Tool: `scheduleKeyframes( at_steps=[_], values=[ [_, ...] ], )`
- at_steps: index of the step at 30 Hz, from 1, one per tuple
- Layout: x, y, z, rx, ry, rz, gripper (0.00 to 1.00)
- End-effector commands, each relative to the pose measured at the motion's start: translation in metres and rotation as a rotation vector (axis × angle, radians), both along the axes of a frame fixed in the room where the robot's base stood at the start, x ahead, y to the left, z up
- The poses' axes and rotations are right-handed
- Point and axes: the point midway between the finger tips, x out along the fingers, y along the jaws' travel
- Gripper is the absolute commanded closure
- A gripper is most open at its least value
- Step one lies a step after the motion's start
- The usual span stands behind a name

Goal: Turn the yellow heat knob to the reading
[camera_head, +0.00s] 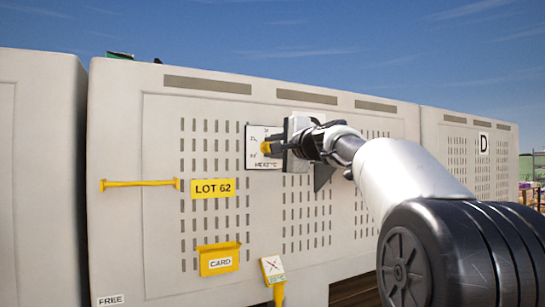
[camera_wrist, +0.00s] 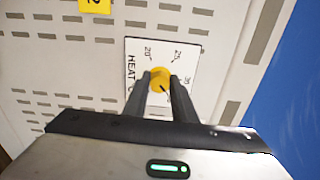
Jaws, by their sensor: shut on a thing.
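The yellow heat knob (camera_wrist: 159,73) sits on a white dial plate (camera_wrist: 139,47) in the wrist view. The plate is lettered "HEAT" and has marks reading 20, 25 and what looks like 30. My gripper (camera_wrist: 161,78) has its two dark fingers on either side of the knob, shut on it. A short dark line shows on the knob, partly between the fingers, slanting toward the lower right of the picture. In the head view the knob (camera_head: 266,147) shows at the fingertips of my gripper (camera_head: 273,146), and the gripper covers the plate's right part (camera_head: 254,135).
The grey slotted crate wall carries a yellow "LOT 62" label (camera_head: 213,188), a yellow bar handle (camera_head: 140,183), a yellow "CARD" holder (camera_head: 219,263) and a small white marked plate (camera_head: 272,266) on a yellow piece.

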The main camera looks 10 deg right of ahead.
Motion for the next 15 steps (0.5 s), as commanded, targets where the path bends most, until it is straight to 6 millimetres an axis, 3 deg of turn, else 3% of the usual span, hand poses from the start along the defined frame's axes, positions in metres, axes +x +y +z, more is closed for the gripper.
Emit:
scheduleKeyframes(
  at_steps=[15],
  values=[
    [0.0001,-0.0005,-0.0027,-0.467,-0.156,-0.002,0.98]
  ],
)
